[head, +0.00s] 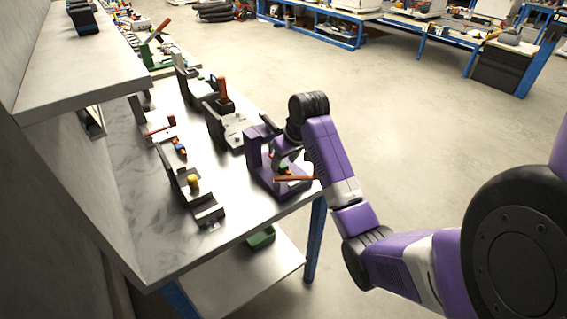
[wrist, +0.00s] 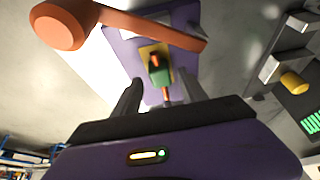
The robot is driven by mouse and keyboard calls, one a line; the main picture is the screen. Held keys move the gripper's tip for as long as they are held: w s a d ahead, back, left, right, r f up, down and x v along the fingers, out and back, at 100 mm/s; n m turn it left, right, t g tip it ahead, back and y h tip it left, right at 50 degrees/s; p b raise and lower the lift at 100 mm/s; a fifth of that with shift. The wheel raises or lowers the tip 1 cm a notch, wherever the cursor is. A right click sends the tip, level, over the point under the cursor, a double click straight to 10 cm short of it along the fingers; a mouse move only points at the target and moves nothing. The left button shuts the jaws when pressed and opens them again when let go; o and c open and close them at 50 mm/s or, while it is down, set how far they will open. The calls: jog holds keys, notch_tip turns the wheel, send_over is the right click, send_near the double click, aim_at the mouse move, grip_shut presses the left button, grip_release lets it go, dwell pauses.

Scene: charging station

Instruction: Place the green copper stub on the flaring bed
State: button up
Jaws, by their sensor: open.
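The green copper stub (wrist: 160,72) has a green body with copper-coloured ends. In the wrist view it lies over a yellow pad (wrist: 147,52) on a purple fixture (wrist: 126,58), which looks like the flaring bed. In the head view the green of the stub (head: 284,169) shows at the purple fixture (head: 257,158), near the table's right edge. My gripper (wrist: 160,88) is open, with one dark finger on each side of the stub's lower end. I see gaps between the fingers and the stub. The pad's contact with the stub is partly hidden.
An orange lever (wrist: 125,20) crosses the fixture's top close to my fingers. Grey fixtures stand to the left, one with a yellow cylinder (head: 193,183); another has a red handle (head: 222,88). A shelf (head: 80,62) overhangs the table's left side. The table's near left surface (head: 150,240) is bare.

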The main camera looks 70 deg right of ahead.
jog(key=p+v, duration=0.3)
jog(key=v, duration=0.7)
jog(key=shift+r+p, duration=0.35)
jog(key=shift+s+a, duration=0.1)
